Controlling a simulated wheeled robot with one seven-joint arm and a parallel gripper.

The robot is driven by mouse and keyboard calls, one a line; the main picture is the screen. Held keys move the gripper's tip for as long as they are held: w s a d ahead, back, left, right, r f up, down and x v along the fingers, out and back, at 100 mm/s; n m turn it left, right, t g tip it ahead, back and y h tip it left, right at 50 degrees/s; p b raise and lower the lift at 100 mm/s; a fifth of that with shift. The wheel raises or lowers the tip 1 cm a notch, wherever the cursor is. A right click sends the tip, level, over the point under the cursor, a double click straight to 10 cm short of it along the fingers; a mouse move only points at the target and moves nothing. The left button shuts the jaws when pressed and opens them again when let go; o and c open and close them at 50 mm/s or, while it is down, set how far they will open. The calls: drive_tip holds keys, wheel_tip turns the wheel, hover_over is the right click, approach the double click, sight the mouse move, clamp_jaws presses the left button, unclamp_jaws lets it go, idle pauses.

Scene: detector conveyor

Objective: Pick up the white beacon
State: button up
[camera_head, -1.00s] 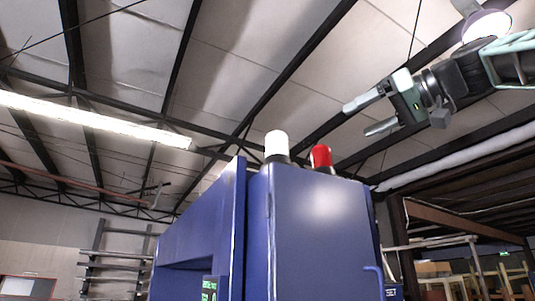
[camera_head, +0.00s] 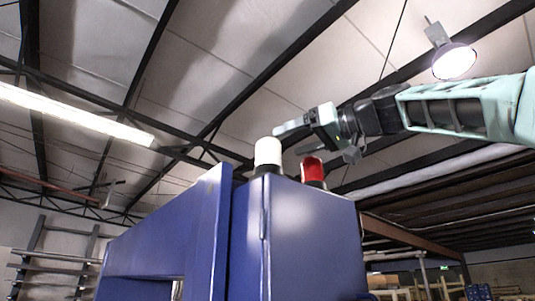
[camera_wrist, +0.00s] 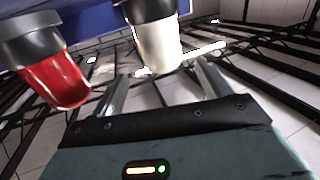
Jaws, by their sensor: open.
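The white beacon (camera_head: 268,152) stands upright on a dark base on top of the blue machine (camera_head: 300,235). The red beacon (camera_head: 312,169) stands just to its right. My gripper (camera_head: 291,138) is open beside the white beacon, its fingers pointing left at about the height of the beacon's top. In the wrist view the white beacon (camera_wrist: 157,48) shows upside down beyond and between my open fingers (camera_wrist: 160,85), and nothing is held. The red beacon (camera_wrist: 58,82) is to the left there, outside the fingers. Whether a finger touches the white beacon cannot be told.
The red beacon is close to my gripper. A hanging lamp (camera_head: 454,60) is above my arm, and a long ceiling light (camera_head: 75,115) is at the left. Metal shelving (camera_head: 55,255) stands far behind at the left. The space above the machine is otherwise free.

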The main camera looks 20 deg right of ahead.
sight(280, 145)
drive_tip(key=p+x, duration=0.1)
drive_tip(key=x, duration=0.2)
drive_tip(key=shift+w+a, duration=0.2)
drive_tip(key=shift+w, duration=0.1)
drive_tip(key=p+x, duration=0.4)
drive_tip(key=shift+w+a, duration=0.1)
drive_tip(key=shift+a, duration=0.25)
drive_tip(key=shift+w+a+f, duration=0.15)
drive_tip(key=shift+w, duration=0.05)
drive_tip(key=c, duration=1.2)
